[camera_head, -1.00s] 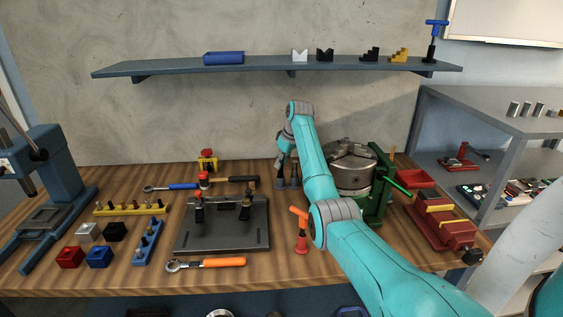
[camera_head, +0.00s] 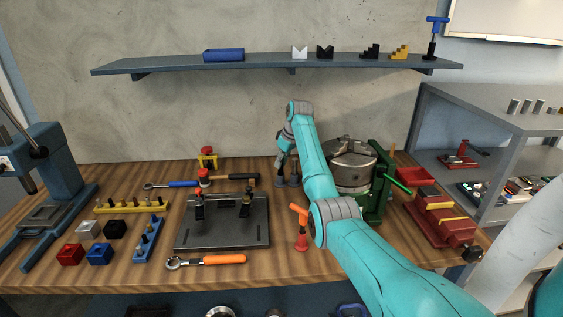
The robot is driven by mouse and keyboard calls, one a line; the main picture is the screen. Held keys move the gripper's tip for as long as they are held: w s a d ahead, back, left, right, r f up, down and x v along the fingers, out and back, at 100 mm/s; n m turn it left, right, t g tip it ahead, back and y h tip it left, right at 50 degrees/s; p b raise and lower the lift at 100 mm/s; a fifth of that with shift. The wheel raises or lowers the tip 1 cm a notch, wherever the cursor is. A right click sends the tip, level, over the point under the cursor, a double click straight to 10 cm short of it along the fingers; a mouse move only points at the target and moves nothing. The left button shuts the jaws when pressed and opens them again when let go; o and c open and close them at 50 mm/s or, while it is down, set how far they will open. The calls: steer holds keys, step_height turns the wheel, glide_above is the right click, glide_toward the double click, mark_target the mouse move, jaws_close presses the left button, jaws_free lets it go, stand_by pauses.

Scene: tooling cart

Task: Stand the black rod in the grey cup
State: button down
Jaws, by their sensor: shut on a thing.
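My gripper (camera_head: 280,165) is small in view, at the back middle of the wooden bench, left of my teal forearm. It points down and is shut on a thin dark piece, taken to be the black rod, though its outline is hard to make out. Two small dark grey upright pieces, one at the left (camera_head: 279,184) and one at the right (camera_head: 294,180), stand on the bench just below and beside the gripper. Which of them is the grey cup I cannot tell at this size. Whether the rod touches either one cannot be seen.
A round metal chuck (camera_head: 352,165) and a green frame (camera_head: 381,190) stand right of my forearm. An orange-topped red piece (camera_head: 302,240) stands in front. A blue shelf (camera_head: 180,68) hangs above.

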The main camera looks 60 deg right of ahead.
steer(key=shift+f, duration=0.1)
stand_by(0.5)
steer(key=c, duration=0.5)
jaws_free()
steer(key=shift+c, duration=0.2)
steer(key=shift+r, duration=2.95)
steer(key=shift+w, duration=0.1)
